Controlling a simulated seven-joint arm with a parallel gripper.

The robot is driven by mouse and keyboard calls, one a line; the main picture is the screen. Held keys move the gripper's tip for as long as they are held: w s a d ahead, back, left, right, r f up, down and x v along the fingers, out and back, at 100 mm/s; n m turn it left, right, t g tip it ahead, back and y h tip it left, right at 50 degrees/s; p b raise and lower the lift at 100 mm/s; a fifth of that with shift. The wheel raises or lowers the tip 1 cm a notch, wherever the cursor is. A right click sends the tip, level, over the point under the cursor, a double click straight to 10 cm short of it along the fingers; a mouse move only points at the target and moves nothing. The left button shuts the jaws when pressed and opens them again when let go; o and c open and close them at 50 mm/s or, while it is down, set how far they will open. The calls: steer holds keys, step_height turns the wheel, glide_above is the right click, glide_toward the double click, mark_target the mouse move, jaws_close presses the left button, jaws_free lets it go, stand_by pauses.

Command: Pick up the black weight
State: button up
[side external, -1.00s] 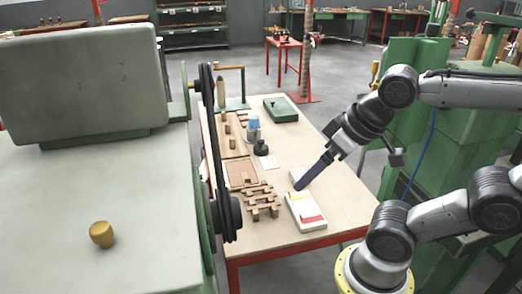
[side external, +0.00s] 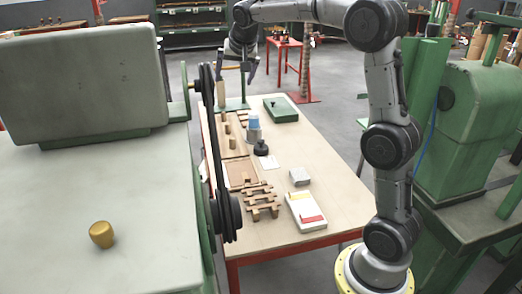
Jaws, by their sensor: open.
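The black weight (side external: 261,149) is a small dark piece with a wide base and a narrower top. It stands upright on the table (side external: 325,205), just in front of a blue-topped grey container (side external: 253,130). My gripper (side external: 247,78) is high over the far end of the table, pointing down. Its jaws are open, and I see nothing between them. It is apart from the weight, well above and behind it in the picture.
Wooden pieces (side external: 262,200), a grey block (side external: 299,176) and a white box with red and yellow marks (side external: 306,211) lie nearer. A green box (side external: 281,109) is at the back. A green machine with a black wheel (side external: 226,213) borders the left.

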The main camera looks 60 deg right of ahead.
steer(key=w+d+f+m+g, duration=0.1)
steer(key=w+d+f, duration=0.3)
steer(key=d+f, duration=0.25)
steer(key=m+g, duration=0.2)
steer(key=g, duration=0.1)
glide_toward(260, 141)
steer(key=x, duration=0.6)
steer(key=shift+w+d+f, duration=0.1)
steer(key=shift+w+d, duration=0.05)
steer(key=shift+d, duration=0.2)
steer(key=x, duration=0.5)
steer(key=shift+s+a+f, duration=0.2)
steer(key=shift+s+a, duration=0.1)
steer(key=shift+a, duration=0.05)
steer(key=shift+w+d+f, duration=0.1)
steer(key=shift+d+f, duration=0.1)
steer(key=shift+f, duration=0.25)
jaws_close()
steer(key=shift+w+r, duration=0.1)
steer(key=shift+r, duration=0.1)
